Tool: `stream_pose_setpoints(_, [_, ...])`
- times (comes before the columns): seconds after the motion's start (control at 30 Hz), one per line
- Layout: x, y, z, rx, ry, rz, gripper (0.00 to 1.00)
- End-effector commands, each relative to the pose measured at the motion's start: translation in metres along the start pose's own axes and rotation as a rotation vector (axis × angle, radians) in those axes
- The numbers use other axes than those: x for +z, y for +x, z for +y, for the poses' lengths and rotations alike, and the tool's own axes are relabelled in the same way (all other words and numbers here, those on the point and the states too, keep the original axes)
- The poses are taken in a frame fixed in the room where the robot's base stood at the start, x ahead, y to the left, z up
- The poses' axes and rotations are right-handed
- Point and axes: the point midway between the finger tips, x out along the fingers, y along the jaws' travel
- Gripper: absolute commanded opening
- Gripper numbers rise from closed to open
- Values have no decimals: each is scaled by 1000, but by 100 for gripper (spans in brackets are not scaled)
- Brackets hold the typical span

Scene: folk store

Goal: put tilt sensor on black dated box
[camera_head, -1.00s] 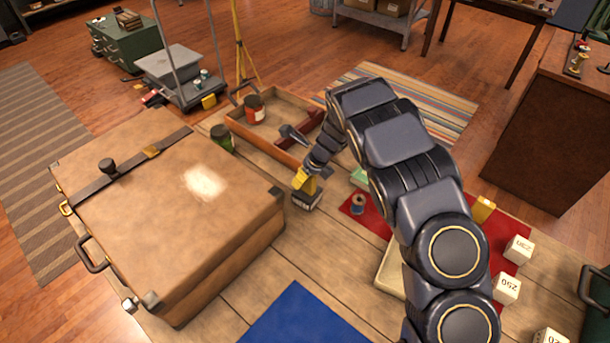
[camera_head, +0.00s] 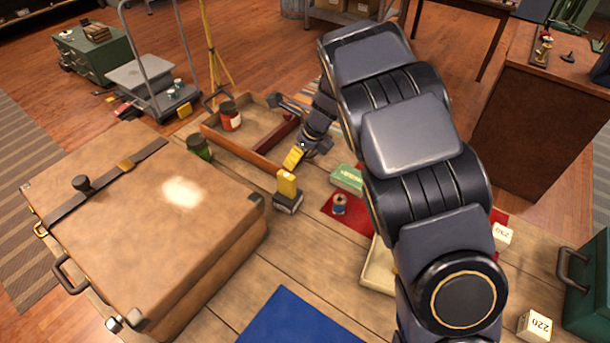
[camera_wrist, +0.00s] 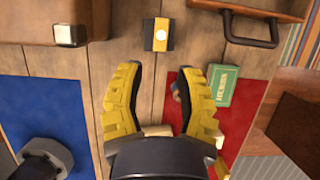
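The tilt sensor, seen as a small upright yellow block (camera_head: 287,184), stands on top of the black dated box (camera_head: 287,207) on the plank table. The box's pale label is too small to read. In the wrist view the yellow sensor (camera_wrist: 161,37) shows a pale round spot and lies across the middle of the black box (camera_wrist: 149,36). My gripper (camera_head: 291,161) is above and behind them in the head view, apart from both. Its yellow fingers are spread and empty in the wrist view (camera_wrist: 172,75).
A large brown case (camera_head: 150,235) stands left of the box. A wooden tray (camera_head: 262,153) is behind. A green carton (camera_head: 347,179) and a spool (camera_head: 339,205) are at right by the red mat. A blue mat (camera_head: 300,322) lies in front. Bare planks surround the box.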

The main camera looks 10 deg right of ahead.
Motion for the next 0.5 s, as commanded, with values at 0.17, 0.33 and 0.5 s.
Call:
stream_pose_setpoints(0.17, [0, -5, 0, -1, -9, 1, 35])
stream_pose_setpoints(0.33, [-9, -35, 18, 8, -208, 38, 35])
stream_pose_setpoints(0.5, [-42, -97, 70, 84, -673, 113, 35])
